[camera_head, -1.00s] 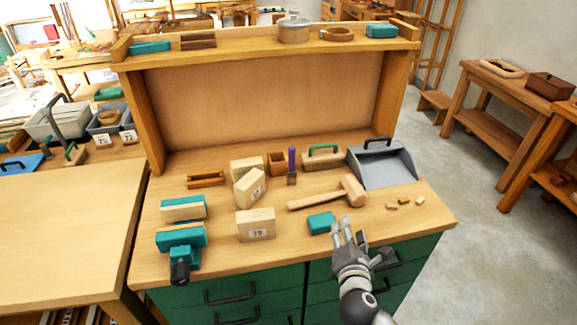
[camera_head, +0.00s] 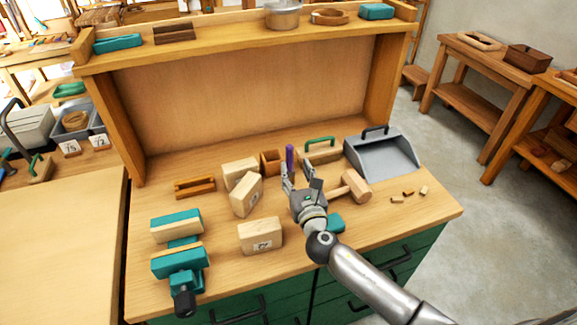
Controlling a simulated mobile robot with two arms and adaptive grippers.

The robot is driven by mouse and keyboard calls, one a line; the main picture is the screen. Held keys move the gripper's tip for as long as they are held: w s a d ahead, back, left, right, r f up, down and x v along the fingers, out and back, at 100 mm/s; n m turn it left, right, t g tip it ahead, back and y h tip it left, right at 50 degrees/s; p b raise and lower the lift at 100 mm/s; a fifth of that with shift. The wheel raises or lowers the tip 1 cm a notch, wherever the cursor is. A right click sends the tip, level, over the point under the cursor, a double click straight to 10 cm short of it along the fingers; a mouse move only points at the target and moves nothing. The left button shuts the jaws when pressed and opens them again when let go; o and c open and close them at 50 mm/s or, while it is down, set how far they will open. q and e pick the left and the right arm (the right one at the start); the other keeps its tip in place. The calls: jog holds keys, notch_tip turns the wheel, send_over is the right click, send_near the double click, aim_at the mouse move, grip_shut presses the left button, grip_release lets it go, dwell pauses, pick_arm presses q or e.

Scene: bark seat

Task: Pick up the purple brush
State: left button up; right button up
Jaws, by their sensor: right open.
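The purple brush (camera_head: 290,157) stands upright near the back of the workbench, beside a small open wooden box (camera_head: 270,163). Only its purple handle shows clearly; its lower part is hidden behind my right gripper (camera_head: 288,176). My right gripper is open, with its fingers pointing to the back of the bench, in front of the brush. I cannot tell whether a finger touches the brush. My left gripper is not in view.
A wooden mallet (camera_head: 355,187) lies right of my right gripper, with a grey dustpan (camera_head: 383,155) behind it. Wooden blocks (camera_head: 261,236) stand left. A teal vise (camera_head: 178,262) is at the front left. A raised shelf (camera_head: 235,47) runs along the back.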

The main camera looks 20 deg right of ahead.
aim_at(290, 159)
jog(key=shift+w, duration=1)
jog(key=w, duration=0.3)
jog(key=shift+w+p, duration=0.3)
jog(key=shift+w, duration=0.65)
jog(key=shift+r, duration=0.1)
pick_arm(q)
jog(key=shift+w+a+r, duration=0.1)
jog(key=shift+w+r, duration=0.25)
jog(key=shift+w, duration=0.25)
pick_arm(e)
grip_shut()
